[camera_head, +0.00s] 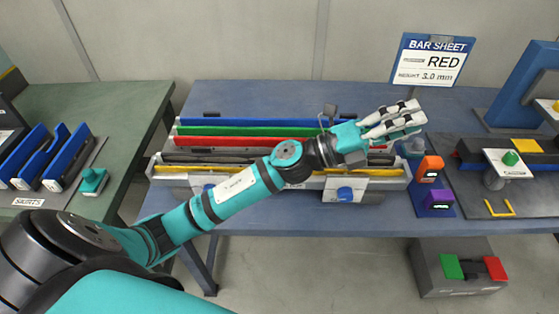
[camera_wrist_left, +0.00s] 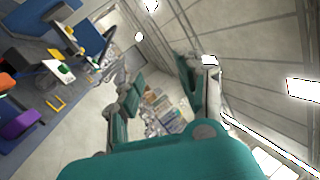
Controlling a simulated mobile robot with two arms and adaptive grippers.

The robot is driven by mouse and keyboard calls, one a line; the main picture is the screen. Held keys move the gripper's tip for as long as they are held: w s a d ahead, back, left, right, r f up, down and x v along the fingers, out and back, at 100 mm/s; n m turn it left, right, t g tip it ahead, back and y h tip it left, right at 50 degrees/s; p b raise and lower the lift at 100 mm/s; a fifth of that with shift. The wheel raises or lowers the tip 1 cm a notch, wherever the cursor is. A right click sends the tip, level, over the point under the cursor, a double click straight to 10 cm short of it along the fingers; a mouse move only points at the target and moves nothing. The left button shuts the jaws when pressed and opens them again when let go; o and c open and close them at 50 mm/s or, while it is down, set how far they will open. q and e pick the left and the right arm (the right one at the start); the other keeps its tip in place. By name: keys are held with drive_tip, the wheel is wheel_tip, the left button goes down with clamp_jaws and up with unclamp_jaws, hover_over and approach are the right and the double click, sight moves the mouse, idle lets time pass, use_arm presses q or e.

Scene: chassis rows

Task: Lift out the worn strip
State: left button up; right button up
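A chassis (camera_head: 325,182) on the blue bench holds long parallel strips: blue (camera_head: 250,122), green (camera_head: 240,132), red (camera_head: 235,142), dark (camera_head: 215,158) and yellow (camera_head: 385,172). I cannot tell which strip is worn. My left arm crosses above the chassis and hides parts of the strips. My left gripper (camera_head: 395,122) is over the chassis's right end, pointing right. Its fingers stand apart with nothing between them in the left wrist view (camera_wrist_left: 160,72). My right gripper is in neither view.
A sign (camera_head: 432,60) reads "BAR SHEET", "RED", "3.0 mm". Orange (camera_head: 430,168) and purple (camera_head: 438,199) blocks sit right of the chassis. A fixture with a green knob (camera_head: 510,158) stands farther right. Blue skirts (camera_head: 62,150) lie on the left bench. A grey box (camera_head: 435,275) stands below.

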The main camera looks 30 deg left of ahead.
use_arm(q)
wheel_tip(320, 180, down, 8)
drive_tip(key=s+a+m+g+y, duration=0.25)
drive_tip(key=m+g+y, duration=0.35)
drive_tip(key=m+g, duration=0.9)
drive_tip(key=w+a+r+m+t+y, duration=0.15)
drive_tip(key=a+y, duration=1.05)
drive_tip(key=a, duration=1.2)
drive_tip(key=f, duration=0.3)
drive_tip(key=f+p, duration=0.1)
drive_tip(key=f, duration=0.2)
drive_tip(key=f+p, duration=0.1)
drive_tip(key=f, duration=0.3)
drive_tip(key=shift+w+a+f, duration=0.1)
drive_tip(key=shift+w, duration=0.15)
drive_tip(key=shift+f+p, duration=0.35)
drive_tip(key=shift+f, duration=0.2)
wheel_tip(320, 180, down, 4)
drive_tip(key=shift+w+f+p, duration=0.1)
drive_tip(key=shift+f+p, duration=0.05)
drive_tip(key=shift+p, duration=1)
drive_tip(key=shift+f, duration=0.5)
clamp_jaws()
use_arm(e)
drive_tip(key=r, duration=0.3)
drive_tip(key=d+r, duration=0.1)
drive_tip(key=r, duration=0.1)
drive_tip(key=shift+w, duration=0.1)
use_arm(q)
drive_tip(key=shift+r, duration=0.1)
